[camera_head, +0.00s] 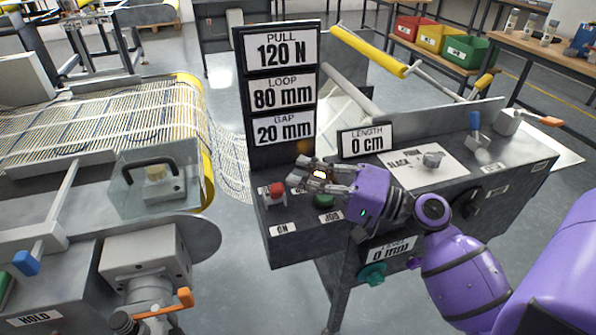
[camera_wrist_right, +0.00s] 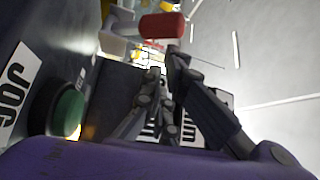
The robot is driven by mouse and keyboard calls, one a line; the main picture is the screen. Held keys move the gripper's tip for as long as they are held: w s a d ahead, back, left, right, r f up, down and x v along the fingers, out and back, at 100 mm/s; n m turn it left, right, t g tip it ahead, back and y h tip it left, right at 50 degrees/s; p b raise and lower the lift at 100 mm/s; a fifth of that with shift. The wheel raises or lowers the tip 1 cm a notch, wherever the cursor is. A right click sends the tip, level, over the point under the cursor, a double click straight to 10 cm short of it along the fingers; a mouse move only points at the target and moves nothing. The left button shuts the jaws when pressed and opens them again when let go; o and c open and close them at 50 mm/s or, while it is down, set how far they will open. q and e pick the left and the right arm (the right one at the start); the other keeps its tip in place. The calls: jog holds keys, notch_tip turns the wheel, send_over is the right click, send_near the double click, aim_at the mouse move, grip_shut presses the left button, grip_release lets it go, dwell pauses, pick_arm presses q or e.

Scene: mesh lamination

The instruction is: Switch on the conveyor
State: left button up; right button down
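The red-topped switch (camera_head: 276,190) stands on the dark console (camera_head: 293,250) above the ON label (camera_head: 283,229). It also shows in the right wrist view (camera_wrist_right: 162,26), beyond the fingertips. My right gripper (camera_head: 298,171) reaches in from the right over the console top, its tips just behind and right of the red switch. A gap shows between its fingers, which look partly open with nothing between them. In the right wrist view the fingers (camera_wrist_right: 164,64) point towards the red switch, and contact cannot be judged. My left gripper is not in view.
A green JOG button (camera_head: 324,201) sits below my right gripper and shows in the wrist view (camera_wrist_right: 68,112). A sign post (camera_head: 280,90) rises behind. The mesh conveyor (camera_head: 90,125) and a clear guard (camera_head: 155,180) lie left.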

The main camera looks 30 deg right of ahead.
jog(key=v, duration=1)
jog(key=shift+s+d, duration=0.2)
